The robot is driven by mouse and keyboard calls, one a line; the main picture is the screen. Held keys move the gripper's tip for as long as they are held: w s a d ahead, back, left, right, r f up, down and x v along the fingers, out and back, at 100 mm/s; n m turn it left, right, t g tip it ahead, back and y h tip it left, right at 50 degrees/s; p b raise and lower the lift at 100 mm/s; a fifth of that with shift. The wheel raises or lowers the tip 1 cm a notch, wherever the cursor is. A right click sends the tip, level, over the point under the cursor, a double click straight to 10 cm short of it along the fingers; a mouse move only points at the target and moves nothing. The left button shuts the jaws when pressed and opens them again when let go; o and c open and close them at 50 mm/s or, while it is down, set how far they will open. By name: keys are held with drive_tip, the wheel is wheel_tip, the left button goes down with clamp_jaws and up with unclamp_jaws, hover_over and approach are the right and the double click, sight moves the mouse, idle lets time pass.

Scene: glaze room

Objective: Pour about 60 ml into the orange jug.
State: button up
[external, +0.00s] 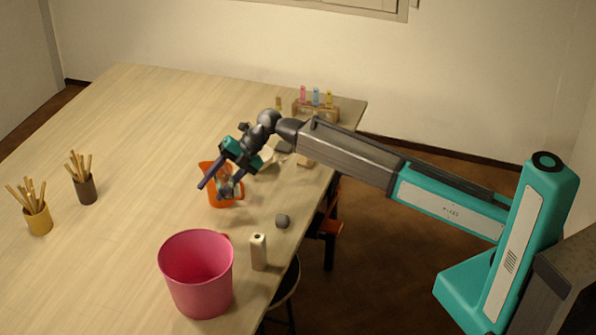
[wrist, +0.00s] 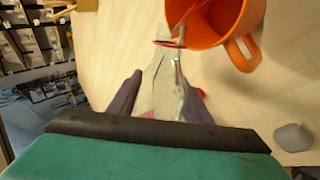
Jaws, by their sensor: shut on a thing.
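The orange jug (external: 213,170) stands upright on the table, and its open mouth and handle show in the wrist view (wrist: 232,50). My gripper (external: 222,180) is shut on a clear glass vessel (wrist: 165,75), with one dark finger on each side of it in the wrist view (wrist: 160,97). The vessel is tilted, and its red-rimmed mouth is at the jug's opening. A thin pale streak shows between that mouth and the jug's inside, which looks like liquid. The level inside the jug cannot be seen.
A pink bucket (external: 196,275), a pale bottle (external: 258,253) and a grey lump (external: 282,221) stand nearer the front. Brush pots (external: 38,220) (external: 86,189) stand at left. A rack with coloured tubes (external: 316,110) is at the back. The table's middle left is clear.

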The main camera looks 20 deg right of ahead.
wheel_tip(320, 180, down, 2)
drive_tip(key=n+t+p, duration=0.1)
drive_tip(key=t, duration=0.2)
drive_tip(key=shift+w+n+h, duration=0.1)
drive_tip(key=shift+n+h, duration=0.2)
drive_tip(key=shift+n, duration=0.1)
drive_tip(key=shift+f, duration=0.2)
drive_tip(key=shift+f+t, duration=0.5)
drive_tip(key=shift+f, duration=0.05)
drive_tip(key=shift+w+r+n+t+b, duration=0.15)
drive_tip(key=shift+n+t+b, duration=0.45)
drive_tip(key=shift+b, duration=1.15)
